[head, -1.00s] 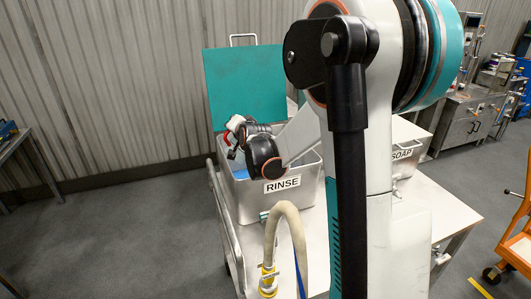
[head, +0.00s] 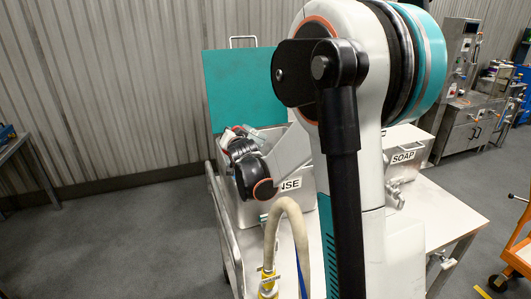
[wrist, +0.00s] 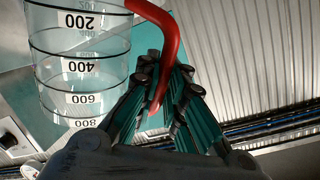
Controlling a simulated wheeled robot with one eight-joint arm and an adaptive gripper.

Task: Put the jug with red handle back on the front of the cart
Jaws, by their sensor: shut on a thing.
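In the head view my gripper (head: 232,137) is over the far left part of the metal bin labelled RINSE (head: 247,212). The jug cannot be made out clearly in the head view. The steel cart (head: 440,210) carries the bin, and its near part is partly hidden by my arm.
A bin labelled SOAP (head: 404,158) stands right of the rinse bin. A raised teal lid (head: 240,85) is behind the rinse bin. A beige hose (head: 287,208) with a yellow fitting rises at the cart's front. The cart's right surface looks bare. An orange trolley (head: 520,255) is at the right.

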